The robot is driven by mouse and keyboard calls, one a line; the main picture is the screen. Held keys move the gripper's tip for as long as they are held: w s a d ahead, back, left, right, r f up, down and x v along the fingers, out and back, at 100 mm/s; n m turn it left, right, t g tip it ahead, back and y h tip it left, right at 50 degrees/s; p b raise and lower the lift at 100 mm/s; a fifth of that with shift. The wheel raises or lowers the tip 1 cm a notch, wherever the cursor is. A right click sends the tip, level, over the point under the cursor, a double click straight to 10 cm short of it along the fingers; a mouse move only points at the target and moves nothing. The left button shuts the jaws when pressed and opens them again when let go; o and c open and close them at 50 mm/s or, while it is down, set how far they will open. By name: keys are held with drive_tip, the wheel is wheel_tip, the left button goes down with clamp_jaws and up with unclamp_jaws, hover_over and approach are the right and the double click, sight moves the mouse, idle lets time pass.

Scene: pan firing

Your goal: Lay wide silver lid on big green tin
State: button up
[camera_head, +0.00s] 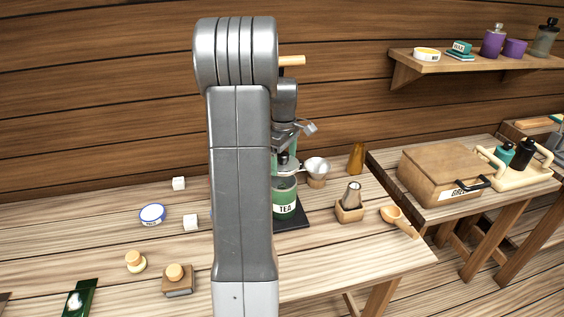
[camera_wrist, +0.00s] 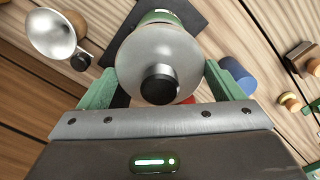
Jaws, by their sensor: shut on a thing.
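The wide silver lid (camera_wrist: 158,52) is a round grey disc with a black knob, seen from above in the wrist view. My gripper (camera_wrist: 160,68) is shut on the lid, with one green finger at each side of its rim. The big green tin (camera_head: 285,197), labelled TEA, stands upright on a dark mat in the head view, partly behind my arm. In the wrist view the tin (camera_wrist: 158,14) shows just past the lid's far edge, mostly covered by it. In the head view the lid is over the tin; whether they touch I cannot tell.
A metal ladle or funnel (camera_head: 317,166) stands close right of the tin. A small shaker in a wooden holder (camera_head: 349,212) and a wooden scoop (camera_head: 396,218) lie farther right. A blue-rimmed tin (camera_head: 152,214) and white cubes (camera_head: 190,221) are left of my arm.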

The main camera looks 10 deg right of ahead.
sight(282, 169)
drive_tip(key=shift+w+a+r, duration=0.15)
drive_tip(key=shift+w, duration=0.05)
idle(0.3)
drive_tip(key=shift+f+b, duration=1.9)
drive_tip(key=shift+f, duration=0.55)
drive_tip(key=shift+f, duration=0.6)
drive_tip(key=o, duration=0.8)
